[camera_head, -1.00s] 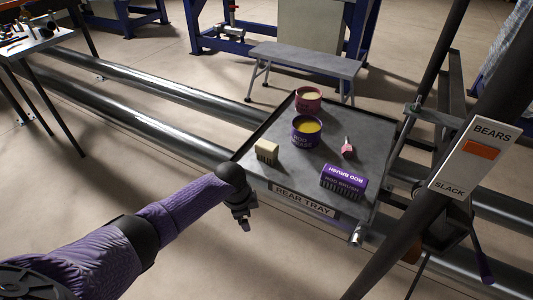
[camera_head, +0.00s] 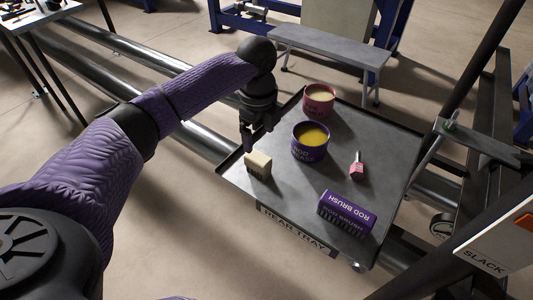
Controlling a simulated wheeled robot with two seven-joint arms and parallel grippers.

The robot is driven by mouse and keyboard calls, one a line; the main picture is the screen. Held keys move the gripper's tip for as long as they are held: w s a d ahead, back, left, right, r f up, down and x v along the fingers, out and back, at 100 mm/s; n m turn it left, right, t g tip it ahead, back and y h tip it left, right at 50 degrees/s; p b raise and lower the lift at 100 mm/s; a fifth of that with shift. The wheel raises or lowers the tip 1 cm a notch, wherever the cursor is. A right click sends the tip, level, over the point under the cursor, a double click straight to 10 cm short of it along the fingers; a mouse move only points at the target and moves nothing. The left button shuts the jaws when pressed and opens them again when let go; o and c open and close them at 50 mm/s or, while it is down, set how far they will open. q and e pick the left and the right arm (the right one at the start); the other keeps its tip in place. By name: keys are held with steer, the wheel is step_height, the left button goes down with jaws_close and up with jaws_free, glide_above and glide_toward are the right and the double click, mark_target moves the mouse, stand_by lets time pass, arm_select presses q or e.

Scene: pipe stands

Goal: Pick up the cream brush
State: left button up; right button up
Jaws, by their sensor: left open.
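The cream brush (camera_head: 258,165) is a small pale block near the left corner of the grey tray (camera_head: 285,197) labelled REAR TRAY. My left gripper (camera_head: 258,142) is open, pointing down just above and behind the brush. Its fingers are dark and partly hard to make out, and I cannot tell whether they touch the brush. A purple rod brush (camera_head: 347,210) with dark bristles lies at the tray's front. My right gripper is not in view.
A grey bench (camera_head: 330,54) is behind. A dark frame with a SLACK sign (camera_head: 497,250) is at right.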

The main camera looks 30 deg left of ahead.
mark_target(258, 157)
arm_select(q)
steer(key=f+b, duration=0.1)
steer(key=f, duration=0.1)
steer(key=f+b, duration=0.1)
steer(key=f, duration=0.2)
steer(key=s+f+b, duration=0.1)
steer(key=f, duration=0.2)
steer(key=shift+f, duration=0.25)
steer(key=shift+f+b, duration=0.35)
steer(key=shift+r, duration=0.15)
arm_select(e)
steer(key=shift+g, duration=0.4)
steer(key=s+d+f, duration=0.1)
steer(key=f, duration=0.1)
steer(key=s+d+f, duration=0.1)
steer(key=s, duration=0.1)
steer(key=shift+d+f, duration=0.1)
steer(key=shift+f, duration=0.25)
arm_select(q)
steer(key=c, duration=1.2)
jaws_close()
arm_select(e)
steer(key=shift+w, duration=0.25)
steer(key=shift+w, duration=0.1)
